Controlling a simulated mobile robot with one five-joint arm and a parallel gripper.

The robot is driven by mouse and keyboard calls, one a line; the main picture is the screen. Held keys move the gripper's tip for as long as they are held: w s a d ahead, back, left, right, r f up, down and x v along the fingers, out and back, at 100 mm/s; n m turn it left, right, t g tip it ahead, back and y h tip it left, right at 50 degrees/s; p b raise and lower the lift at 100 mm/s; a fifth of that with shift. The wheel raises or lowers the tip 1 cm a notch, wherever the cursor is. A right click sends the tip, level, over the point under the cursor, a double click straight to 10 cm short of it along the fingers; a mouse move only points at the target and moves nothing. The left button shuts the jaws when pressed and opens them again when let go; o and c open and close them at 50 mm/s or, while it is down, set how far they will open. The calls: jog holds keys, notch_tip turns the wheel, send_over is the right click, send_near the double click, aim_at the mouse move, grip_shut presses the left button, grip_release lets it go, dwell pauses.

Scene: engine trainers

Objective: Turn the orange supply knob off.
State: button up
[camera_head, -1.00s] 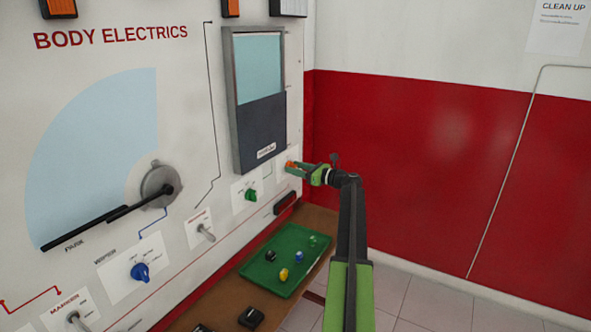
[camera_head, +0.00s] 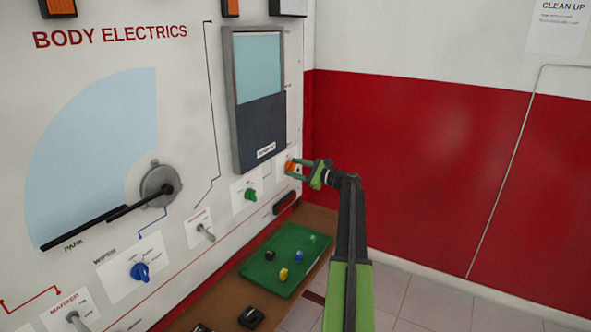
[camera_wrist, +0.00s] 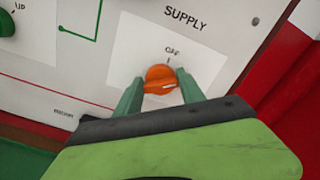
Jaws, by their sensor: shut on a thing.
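The orange supply knob (camera_wrist: 160,79) sits on a white plate marked SUPPLY, with an OFF mark just above it in the wrist view. In the head view the knob (camera_head: 291,167) shows small between the fingertips of my gripper (camera_head: 293,169), at the panel's right end.
A green knob (camera_head: 250,195) is left of the supply plate. A blue knob (camera_head: 140,272) and a toggle switch (camera_head: 207,233) are further left. Below, a green tray (camera_head: 262,284) holds small coloured parts. A red and white wall (camera_head: 430,170) stands to the right.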

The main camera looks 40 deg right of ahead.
jog(key=n, duration=0.5)
jog(key=shift+a+f+n, duration=0.1)
jog(key=shift+n, duration=0.2)
jog(key=n, duration=0.5)
jog(key=shift+f, duration=0.1)
jog(key=shift+n, duration=0.3)
jog(key=o, duration=1.4)
jog(key=shift+c, duration=0.2)
jog(key=v, duration=1.7)
jog(key=shift+s, duration=0.25)
